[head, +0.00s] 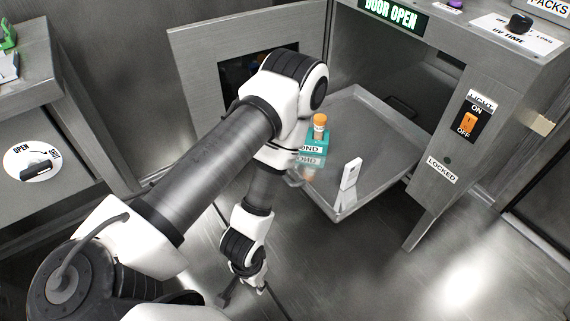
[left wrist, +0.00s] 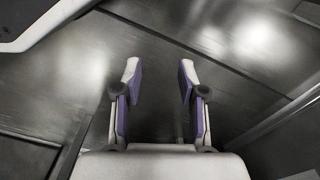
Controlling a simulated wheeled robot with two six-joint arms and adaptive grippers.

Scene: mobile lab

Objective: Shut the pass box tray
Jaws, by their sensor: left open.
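The pass box tray (head: 385,150) is a shiny metal tray with a low rim, slid out of the open pass box (head: 440,75) in the head view. In the left wrist view the gripper (left wrist: 160,75) is open and empty above bare floor.
The pass box door (head: 205,70) stands swung open on the left. A sign reading DOOR OPEN (head: 393,14) is lit above the opening. An orange light switch (head: 467,123) is on the right post. A metal cabinet with a dial (head: 34,162) stands at far left. The floor in front is clear.

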